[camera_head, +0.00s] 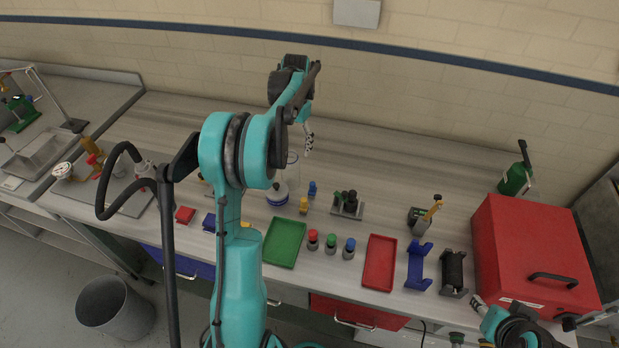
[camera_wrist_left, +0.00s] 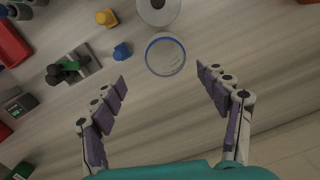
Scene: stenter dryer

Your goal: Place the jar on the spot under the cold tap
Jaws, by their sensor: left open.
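The jar (camera_wrist_left: 165,57) is clear glass with a blue rim and stands upright on the bench in the left wrist view. It shows faintly in the head view (camera_head: 293,170), partly behind my left arm. My left gripper (camera_head: 308,140) is open above and behind it. In the wrist view its spread fingers (camera_wrist_left: 162,74) lie either side of the jar's near edge, touching nothing. My right gripper (camera_head: 477,302) is at the lower right by the red box; its opening is unclear. Brass and red fittings (camera_head: 93,155) stand at the left; I cannot tell which is the cold tap.
A white and blue container (camera_head: 277,194) stands close to the jar. A blue piece (camera_head: 312,188) and a yellow piece (camera_head: 303,205) are near. A green tray (camera_head: 285,242), a red tray (camera_head: 379,263) and a red box (camera_head: 535,255) occupy the bench. The back strip is mostly clear.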

